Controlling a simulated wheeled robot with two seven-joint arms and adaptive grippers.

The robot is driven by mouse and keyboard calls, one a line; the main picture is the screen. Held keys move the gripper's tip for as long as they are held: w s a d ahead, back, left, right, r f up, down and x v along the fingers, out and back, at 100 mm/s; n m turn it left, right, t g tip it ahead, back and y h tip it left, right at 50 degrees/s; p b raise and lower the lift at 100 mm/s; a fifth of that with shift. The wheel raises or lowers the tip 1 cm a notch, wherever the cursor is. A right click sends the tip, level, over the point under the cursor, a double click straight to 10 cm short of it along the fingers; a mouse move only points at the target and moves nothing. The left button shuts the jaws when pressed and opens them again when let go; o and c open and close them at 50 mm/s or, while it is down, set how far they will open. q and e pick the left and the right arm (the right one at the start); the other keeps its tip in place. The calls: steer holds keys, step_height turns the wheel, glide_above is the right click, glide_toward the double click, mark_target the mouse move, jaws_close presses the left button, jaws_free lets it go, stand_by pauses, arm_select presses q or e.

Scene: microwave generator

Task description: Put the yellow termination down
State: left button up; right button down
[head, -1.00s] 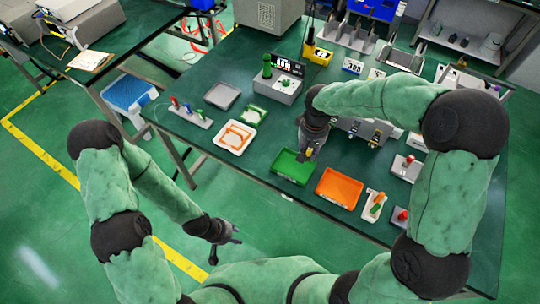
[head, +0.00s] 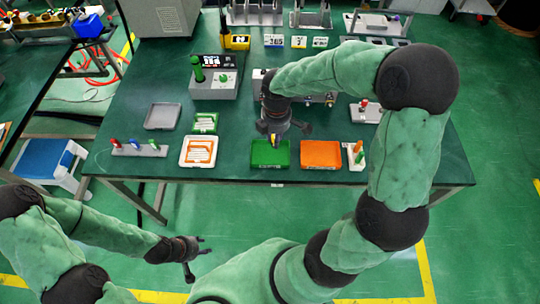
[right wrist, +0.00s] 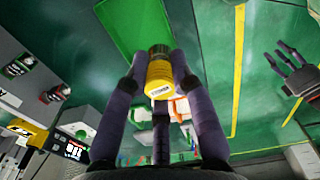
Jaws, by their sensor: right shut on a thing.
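The yellow termination (right wrist: 160,80) has a yellow body and a metal end, and it sits between the fingers of my right gripper (right wrist: 160,75) in the right wrist view. In the head view my right gripper (head: 276,134) is over the back part of the green tray (head: 270,155), with a small bit of yellow showing below it. I cannot tell how high above the tray floor the termination is. My left gripper (head: 200,258) is open and empty, in front of the table over the floor. It also shows in the right wrist view (right wrist: 288,62).
An orange tray (head: 320,155) lies right of the green tray, and a white tray (head: 198,152) lies to its left. An instrument box (head: 296,88) stands behind my right gripper. A white holder (head: 357,160) with coloured pieces stands at the right.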

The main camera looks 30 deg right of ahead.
steer(key=s+d+n+b, duration=0.1)
steer(key=s+d+n, duration=0.5)
steer(key=n, duration=0.6)
steer(key=n+b, duration=0.4)
steer(key=b, duration=0.2)
glide_above(270, 155)
steer(key=f, duration=1)
steer(key=shift+s+d+f, duration=0.1)
steer(key=shift+s+d, duration=0.1)
steer(key=shift+s, duration=0.05)
steer(key=shift+w+a+f, duration=0.15)
steer(key=shift+w+f, duration=0.05)
steer(key=shift+f, duration=0.1)
step_height(270, 155, down, 3)
steer(key=shift+w+f+b, duration=0.1)
steer(key=shift+b, duration=0.9)
